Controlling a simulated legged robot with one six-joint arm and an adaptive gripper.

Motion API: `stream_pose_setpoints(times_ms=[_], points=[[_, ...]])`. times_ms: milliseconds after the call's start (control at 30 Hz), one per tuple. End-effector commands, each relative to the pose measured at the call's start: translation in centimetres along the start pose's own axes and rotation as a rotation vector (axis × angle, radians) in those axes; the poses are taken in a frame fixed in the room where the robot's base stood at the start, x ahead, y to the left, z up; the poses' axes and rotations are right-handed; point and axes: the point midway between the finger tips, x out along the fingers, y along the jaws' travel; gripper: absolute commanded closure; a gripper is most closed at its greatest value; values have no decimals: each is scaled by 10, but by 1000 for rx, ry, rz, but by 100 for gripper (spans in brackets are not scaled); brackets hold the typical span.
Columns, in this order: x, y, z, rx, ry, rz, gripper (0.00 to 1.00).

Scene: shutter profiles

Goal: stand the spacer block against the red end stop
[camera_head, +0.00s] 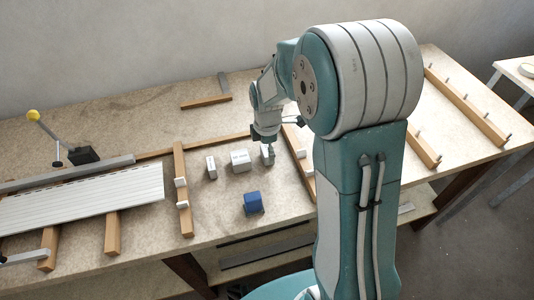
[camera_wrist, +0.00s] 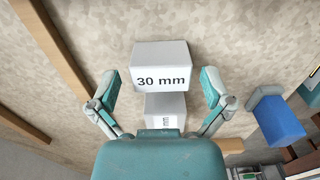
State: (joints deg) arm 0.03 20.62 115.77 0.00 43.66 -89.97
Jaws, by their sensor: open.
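My gripper (camera_head: 268,147) is over the bench near a row of pale blocks. In the wrist view my gripper (camera_wrist: 160,83) has its fingers spread apart, with nothing held between them. A white block marked "30 mm" (camera_wrist: 161,62) lies ahead, with gaps to both fingers. A second pale block (camera_wrist: 165,106), marked "mm", sits nearer and is partly hidden by my gripper. In the head view a small pale block (camera_head: 211,167) and a wider one (camera_head: 239,160) stand left of my gripper; a third (camera_head: 266,157) is partly hidden by it. I cannot make out a red end stop.
A blue block (camera_head: 253,202) stands towards the bench front; it also shows in the wrist view (camera_wrist: 278,122). A wooden rail (camera_head: 182,190) with white pieces lies left. A ribbed pale panel (camera_head: 85,200) and yellow-knobbed lever (camera_head: 42,130) are further left.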

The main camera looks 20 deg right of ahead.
Motion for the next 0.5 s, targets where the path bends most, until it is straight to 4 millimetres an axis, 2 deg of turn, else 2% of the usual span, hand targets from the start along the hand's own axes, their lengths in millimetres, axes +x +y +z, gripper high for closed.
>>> stream_pose_setpoints(times_ms=[233,267,300,367,400,433,500], points=[[3,0,0,0,0,1,0],[3,0,0,0,0,1,9],[3,0,0,0,0,1,27],[3,0,0,0,0,1,53],[3,0,0,0,0,1,71],[3,0,0,0,0,1,85],[3,0,0,0,0,1,85]])
